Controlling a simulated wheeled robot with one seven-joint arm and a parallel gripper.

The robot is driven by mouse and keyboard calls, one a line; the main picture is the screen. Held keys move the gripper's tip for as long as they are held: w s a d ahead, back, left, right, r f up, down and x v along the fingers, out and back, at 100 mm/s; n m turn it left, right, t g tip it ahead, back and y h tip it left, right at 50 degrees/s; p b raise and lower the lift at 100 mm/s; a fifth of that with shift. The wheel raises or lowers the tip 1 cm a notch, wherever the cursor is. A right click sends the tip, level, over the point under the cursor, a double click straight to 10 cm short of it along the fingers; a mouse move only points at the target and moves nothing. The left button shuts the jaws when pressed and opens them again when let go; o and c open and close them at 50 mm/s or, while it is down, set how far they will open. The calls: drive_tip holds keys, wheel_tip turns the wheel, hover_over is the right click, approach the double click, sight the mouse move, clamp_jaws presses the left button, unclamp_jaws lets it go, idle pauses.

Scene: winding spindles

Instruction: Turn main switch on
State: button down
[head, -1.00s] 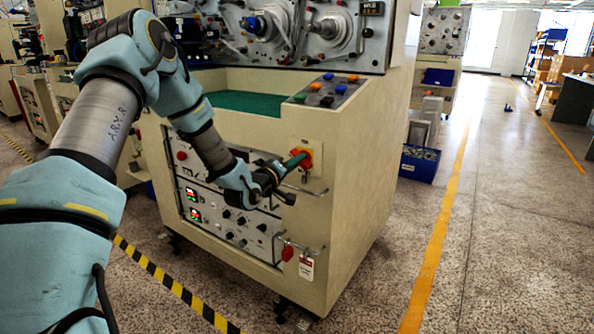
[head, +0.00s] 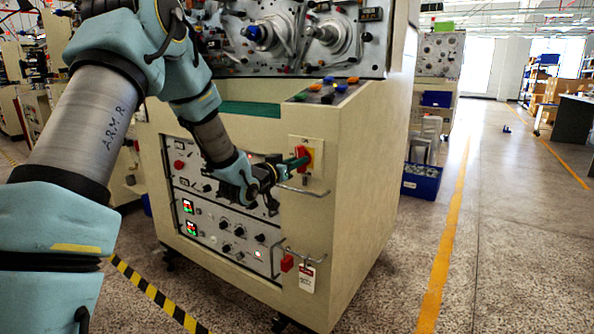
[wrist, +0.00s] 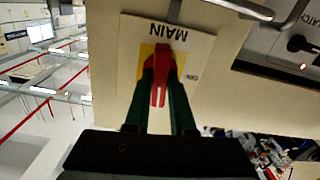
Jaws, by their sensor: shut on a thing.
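The main switch is a red handle (wrist: 159,80) on a yellow plate (wrist: 147,53), under a label reading MAIN, which is upside down in the wrist view. The handle lies in line with the label's up-down direction. In the head view the switch (head: 311,158) is on the upper right of the cream cabinet's front. My gripper (wrist: 161,88) is shut on the red handle, with one green finger on each side of it. In the head view my gripper (head: 303,162) reaches the switch from the left, and its fingers partly cover it.
A metal rail (head: 303,190) is just below the switch. A lower rail bears a red lock (head: 287,263) and a hanging tag (head: 307,278). The control panel (head: 222,225) with knobs and displays is to the left. Open floor (head: 505,240) lies to the right.

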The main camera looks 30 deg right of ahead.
drive_tip(key=shift+f+m+b, duration=0.15)
drive_tip(key=shift+m+b, duration=0.3)
drive_tip(key=shift+m, duration=0.15)
drive_tip(key=c, duration=0.8)
unclamp_jaws()
drive_tip(key=shift+o, duration=0.2)
drive_tip(key=v, duration=1.1)
drive_tip(key=shift+w, duration=0.15)
